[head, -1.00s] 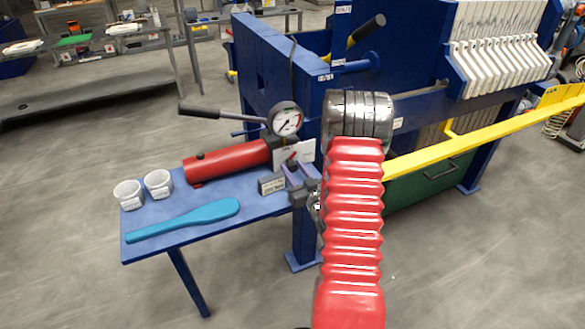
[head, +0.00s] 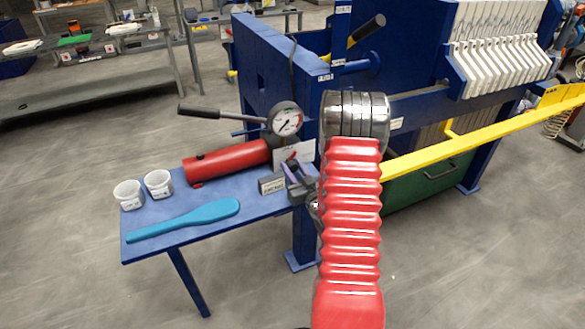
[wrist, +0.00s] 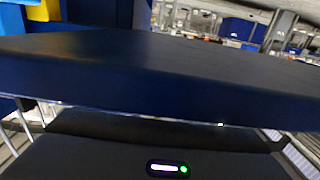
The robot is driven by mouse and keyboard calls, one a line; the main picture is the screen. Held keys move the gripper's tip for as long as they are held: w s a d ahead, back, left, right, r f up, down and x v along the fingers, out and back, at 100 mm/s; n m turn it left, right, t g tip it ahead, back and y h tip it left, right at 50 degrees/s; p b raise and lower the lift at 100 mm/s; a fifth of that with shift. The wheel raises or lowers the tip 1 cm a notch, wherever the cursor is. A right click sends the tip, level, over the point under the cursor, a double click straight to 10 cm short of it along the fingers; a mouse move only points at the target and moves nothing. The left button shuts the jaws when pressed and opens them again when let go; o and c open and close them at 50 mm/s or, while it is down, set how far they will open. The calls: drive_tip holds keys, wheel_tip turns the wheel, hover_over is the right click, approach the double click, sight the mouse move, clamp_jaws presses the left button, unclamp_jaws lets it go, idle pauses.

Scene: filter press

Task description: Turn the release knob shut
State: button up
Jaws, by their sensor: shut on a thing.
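The red hand pump (head: 228,161) lies on the blue side table (head: 165,218). Its round pressure gauge (head: 286,119) stands at its right end. A white card (head: 295,152) with small markings is just below the gauge. My gripper (head: 296,170) is at the pump's right end, in front of the card, with its purple-grey fingers pointing up towards it. The fingers are shut on the release knob, which they mostly hide. In the wrist view the table's dark edge blocks the sight of fingers and knob.
A small grey labelled block (head: 271,184) sits close left of my gripper. Two white cups (head: 158,183) and a teal paddle (head: 185,220) lie on the table's left part. The blue press frame (head: 305,90) and a yellow bar (head: 470,130) stand to the right.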

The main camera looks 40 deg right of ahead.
drive_tip(key=shift+n, duration=0.7)
drive_tip(key=o, duration=0.7)
drive_tip(key=shift+o, duration=0.2)
drive_tip(key=shift+s, duration=0.15)
drive_tip(key=v, duration=1.3)
drive_tip(key=shift+s+a, duration=0.15)
drive_tip(key=shift+s, duration=0.1)
